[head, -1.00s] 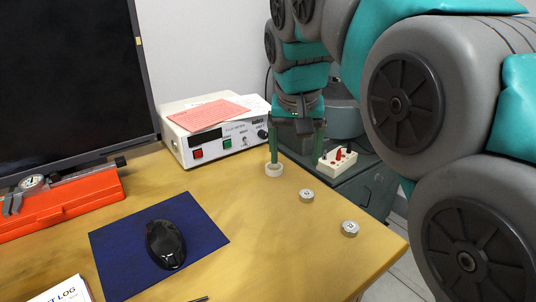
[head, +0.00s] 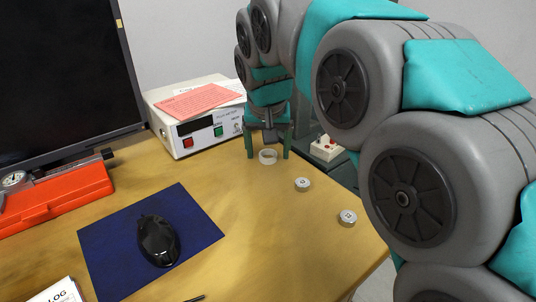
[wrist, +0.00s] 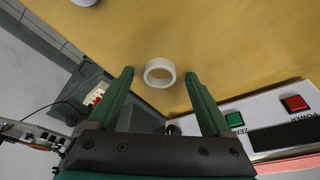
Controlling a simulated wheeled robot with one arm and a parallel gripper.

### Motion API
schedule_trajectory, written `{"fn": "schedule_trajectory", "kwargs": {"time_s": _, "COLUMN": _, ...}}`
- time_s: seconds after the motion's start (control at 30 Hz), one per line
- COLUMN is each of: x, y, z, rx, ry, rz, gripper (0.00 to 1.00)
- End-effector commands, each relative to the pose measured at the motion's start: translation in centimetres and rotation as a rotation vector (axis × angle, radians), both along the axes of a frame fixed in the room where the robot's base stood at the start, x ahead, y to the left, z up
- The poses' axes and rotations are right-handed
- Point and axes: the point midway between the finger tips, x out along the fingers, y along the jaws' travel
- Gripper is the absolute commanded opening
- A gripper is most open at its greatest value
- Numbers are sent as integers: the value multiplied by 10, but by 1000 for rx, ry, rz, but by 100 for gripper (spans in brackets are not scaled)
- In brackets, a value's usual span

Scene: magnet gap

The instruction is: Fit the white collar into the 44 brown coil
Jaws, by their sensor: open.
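The white collar (head: 268,157) is a short open ring lying on the wooden desk near its far edge. It also shows in the wrist view (wrist: 148,74). My gripper (head: 268,155) is open, pointing down, with a finger on either side of the collar. In the wrist view the gripper (wrist: 159,74) shows a gap between each fingertip and the ring. Two small pale discs, a nearer one (head: 347,218) and a middle one (head: 302,184), lie on the desk with dark marks on top, too small to read. I cannot make out a brown coil.
A white meter box (head: 200,125) with papers on top stands just left of my gripper. A white block with red parts (head: 324,148) is beyond the desk edge. A mouse (head: 158,241) on a blue mat (head: 205,232) and an orange case (head: 60,197) are at left.

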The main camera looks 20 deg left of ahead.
Motion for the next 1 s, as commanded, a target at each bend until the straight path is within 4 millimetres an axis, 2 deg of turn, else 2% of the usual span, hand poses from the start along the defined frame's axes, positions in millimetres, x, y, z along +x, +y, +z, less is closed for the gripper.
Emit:
{"fn": "schedule_trajectory", "kwargs": {"time_s": 0.2, "x": 0, "y": 0, "z": -1, "rx": 1, "ry": -1, "rz": 0, "gripper": 82}}
{"fn": "schedule_trajectory", "kwargs": {"time_s": 0.9, "x": 0, "y": 0, "z": -1, "rx": 1, "ry": -1, "rz": 0, "gripper": 3}}
{"fn": "schedule_trajectory", "kwargs": {"time_s": 0.93, "x": 0, "y": 0, "z": -1, "rx": 0, "ry": -1, "rz": 0, "gripper": 0}}
{"fn": "schedule_trajectory", "kwargs": {"time_s": 1.0, "x": 0, "y": 0, "z": -1, "rx": 1, "ry": -1, "rz": 0, "gripper": 0}}
